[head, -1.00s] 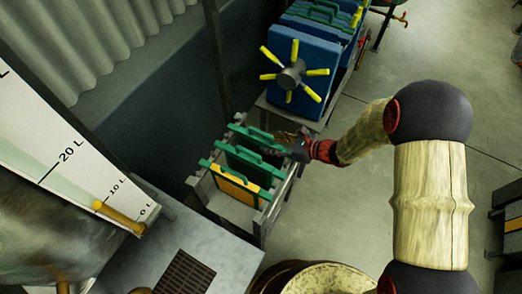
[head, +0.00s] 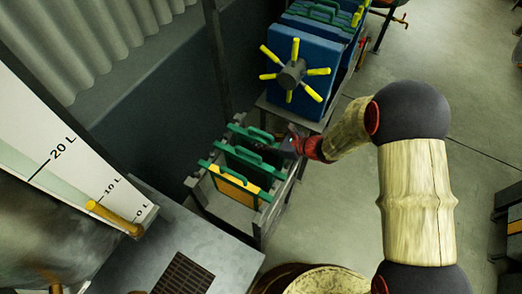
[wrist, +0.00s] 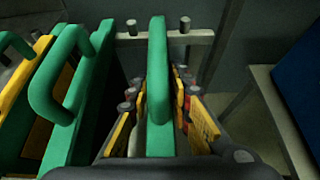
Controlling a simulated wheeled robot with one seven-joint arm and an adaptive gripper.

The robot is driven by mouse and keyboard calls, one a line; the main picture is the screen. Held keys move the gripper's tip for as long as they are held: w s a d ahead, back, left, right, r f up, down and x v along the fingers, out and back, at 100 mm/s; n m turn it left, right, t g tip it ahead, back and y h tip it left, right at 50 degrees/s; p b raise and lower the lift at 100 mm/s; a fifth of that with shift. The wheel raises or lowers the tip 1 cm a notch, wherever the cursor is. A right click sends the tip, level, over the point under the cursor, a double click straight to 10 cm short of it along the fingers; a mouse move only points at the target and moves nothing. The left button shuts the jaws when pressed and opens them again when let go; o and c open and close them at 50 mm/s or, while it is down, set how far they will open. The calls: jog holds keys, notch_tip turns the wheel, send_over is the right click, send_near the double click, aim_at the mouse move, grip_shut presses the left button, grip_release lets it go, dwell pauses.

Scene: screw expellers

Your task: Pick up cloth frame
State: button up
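Several green cloth frames with loop handles hang in a grey rack (head: 238,217). The near frame has a yellow cloth face (head: 237,190); a middle frame (head: 243,158) looks dark, and a far frame (head: 262,135) is partly hidden by my gripper. My gripper (head: 284,146) is at the right of the far frame in the head view. In the wrist view, my gripper (wrist: 163,125) is open, its yellow-padded fingers on either side of one green handle (wrist: 158,75). A gap shows on the right; contact on the left is unclear. Another frame's handle (wrist: 48,88) stands to the left.
A blue press block with a yellow-spoked handwheel (head: 291,74) stands behind the rack on a grey stand. A metal tank with a litre scale (head: 60,150) and a grey table (head: 205,245) are at the left.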

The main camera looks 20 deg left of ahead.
grip_shut()
dwell(0.6)
